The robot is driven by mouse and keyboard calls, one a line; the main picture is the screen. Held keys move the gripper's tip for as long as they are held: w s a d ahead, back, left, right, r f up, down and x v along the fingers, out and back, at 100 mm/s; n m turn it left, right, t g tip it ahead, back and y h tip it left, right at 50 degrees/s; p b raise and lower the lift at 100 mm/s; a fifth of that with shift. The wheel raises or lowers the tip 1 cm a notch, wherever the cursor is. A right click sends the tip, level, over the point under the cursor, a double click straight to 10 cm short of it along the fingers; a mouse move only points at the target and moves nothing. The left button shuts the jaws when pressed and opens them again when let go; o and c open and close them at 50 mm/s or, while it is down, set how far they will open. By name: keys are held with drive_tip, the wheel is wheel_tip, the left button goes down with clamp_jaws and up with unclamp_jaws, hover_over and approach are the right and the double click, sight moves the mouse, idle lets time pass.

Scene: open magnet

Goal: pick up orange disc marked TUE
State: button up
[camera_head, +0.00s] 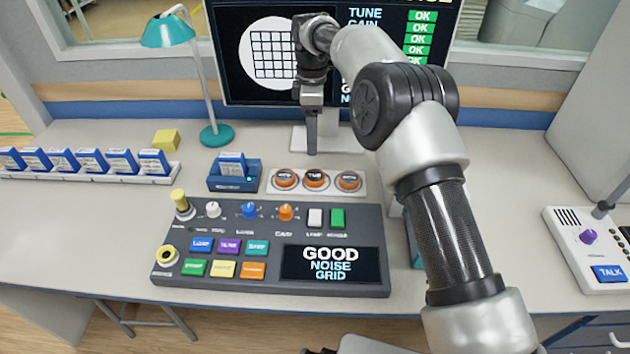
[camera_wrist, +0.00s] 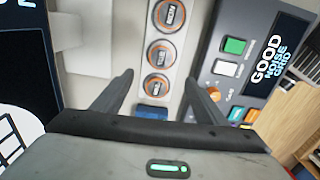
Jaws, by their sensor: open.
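The middle disc appears to read TUE (camera_head: 315,178). It also shows as the middle disc in the wrist view (camera_wrist: 161,53), lying ahead of the fingers. The left disc (camera_head: 285,179) and right disc (camera_head: 348,181) flank it closely; their labels are too small to read surely. My gripper (camera_head: 311,152) points down just behind the row, above the desk.
A control console (camera_head: 370,225) with knobs and buttons lies in front of the discs. A blue cartridge holder (camera_head: 235,180) stands close to their left. The monitor (camera_head: 265,50) and its stand rise behind. A teal lamp (camera_head: 216,134) and yellow block (camera_head: 166,139) stand farther left.

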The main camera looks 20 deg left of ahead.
drive_tip(key=b, duration=0.1)
hover_over(315, 175)
drive_tip(key=f, duration=0.8)
drive_tip(key=shift+a+f, duration=0.1)
drive_tip(key=shift+a, duration=0.15)
drive_tip(key=f, duration=0.3)
drive_tip(key=f+b, duration=0.1)
drive_tip(key=f, duration=0.1)
drive_tip(key=shift+s+d+f, duration=0.1)
drive_tip(key=shift+d+f, duration=0.05)
drive_tip(key=shift+d, duration=0.1)
drive_tip(key=c, duration=1.1)
